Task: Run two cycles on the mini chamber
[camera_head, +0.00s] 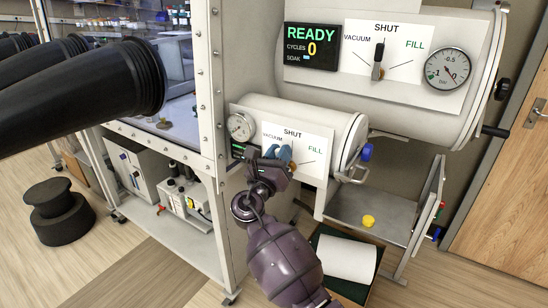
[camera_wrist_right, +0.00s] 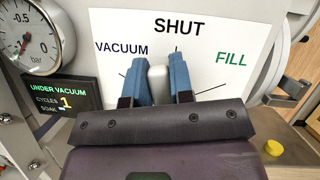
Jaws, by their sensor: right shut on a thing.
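The mini chamber (camera_head: 315,112) is the small white cylinder in the middle, below a larger one. Its white valve plate (camera_wrist_right: 205,28) reads VACUUM, SHUT and FILL. My right gripper (camera_wrist_right: 163,80) is shut on the grey valve handle (camera_wrist_right: 158,74), a blue finger on each side; in the head view the gripper (camera_head: 279,156) covers the handle. The handle looks roughly upright, near SHUT; its exact angle is partly hidden. The display (camera_wrist_right: 60,93) reads UNDER VACUUM, CYCLES 1; its soak line is too small to read. The round gauge (camera_wrist_right: 27,38) sits beside it. My left gripper is not in view.
The larger chamber's display (camera_head: 311,46) reads READY, CYCLES 0; its lever (camera_head: 378,60) stands at SHUT. A yellow knob-like piece (camera_head: 369,221) is on the metal shelf (camera_head: 352,207) at lower right. Black glove sleeves (camera_head: 90,90) jut from the left. A blue knob (camera_head: 367,152) marks the chamber's door end.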

